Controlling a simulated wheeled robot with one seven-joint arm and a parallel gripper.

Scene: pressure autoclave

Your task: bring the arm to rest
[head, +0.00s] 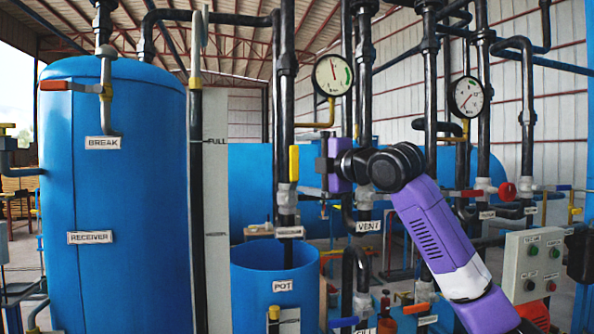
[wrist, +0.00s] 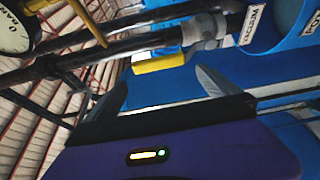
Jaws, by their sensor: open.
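My purple arm (head: 432,235) reaches up from the lower right of the head view and bends left at a black joint. My gripper (head: 321,165) is at its left end, beside the pipes and below a round gauge. In the wrist view my gripper (wrist: 161,80) has its two grey fingers spread, with nothing between them. A yellow valve handle (head: 293,163) is just left of the gripper in the head view. It also shows beyond the fingers in the wrist view (wrist: 160,63), apparently apart from them.
A tall blue receiver tank (head: 130,190) stands at left. The open blue pot (head: 262,285) is below the gripper. Gauges (head: 332,76) (head: 466,97), black pipes (head: 428,100) and a red valve handle (head: 465,194) crowd the arm. A control box (head: 535,262) stands at right.

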